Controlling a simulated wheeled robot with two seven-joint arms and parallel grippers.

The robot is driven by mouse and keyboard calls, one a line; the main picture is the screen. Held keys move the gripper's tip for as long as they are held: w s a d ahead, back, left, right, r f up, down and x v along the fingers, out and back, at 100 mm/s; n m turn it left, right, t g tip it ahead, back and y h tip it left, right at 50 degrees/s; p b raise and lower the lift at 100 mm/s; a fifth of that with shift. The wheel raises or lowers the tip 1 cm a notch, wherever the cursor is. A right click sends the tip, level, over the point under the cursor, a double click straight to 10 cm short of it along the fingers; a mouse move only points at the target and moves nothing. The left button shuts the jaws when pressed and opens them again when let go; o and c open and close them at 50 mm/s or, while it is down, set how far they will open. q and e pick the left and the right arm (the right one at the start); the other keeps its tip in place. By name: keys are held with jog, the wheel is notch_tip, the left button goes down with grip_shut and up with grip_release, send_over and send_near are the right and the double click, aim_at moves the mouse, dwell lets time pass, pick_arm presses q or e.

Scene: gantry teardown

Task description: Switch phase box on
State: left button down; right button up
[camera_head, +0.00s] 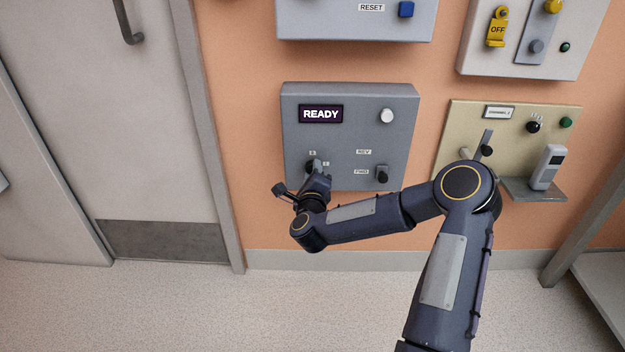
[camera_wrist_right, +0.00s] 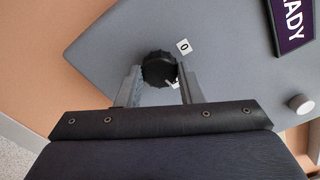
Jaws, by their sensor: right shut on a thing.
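The grey phase box (camera_head: 351,105) hangs on the orange wall, with a lit display (camera_head: 321,114) reading "READY". A black rotary knob (camera_wrist_right: 158,66) sits at its lower left, with small labels beside it; the wrist view shows a "0" label next to it. My right gripper (camera_wrist_right: 160,80) is shut on this knob, one finger on each side. In the head view the right gripper (camera_head: 316,178) largely covers the knob. My left gripper is not in view.
The box also has a white round button (camera_head: 386,116) and a black lever (camera_head: 382,175) by the REV and FWD labels. A beige panel (camera_head: 545,112) with a small shelf (camera_head: 533,194) hangs to the right. A RESET box (camera_head: 350,22) is above and a door (camera_head: 125,130) to the left.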

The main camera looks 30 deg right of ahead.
jog(key=shift+f+m+b, duration=0.1)
jog(key=shift+m+b, duration=0.4)
jog(key=shift+m, duration=0.3)
jog(key=o, duration=1)
jog(key=p+v, duration=0.1)
jog(key=v, duration=0.7)
jog(key=shift+p, duration=0.35)
jog(key=shift+d, duration=0.1)
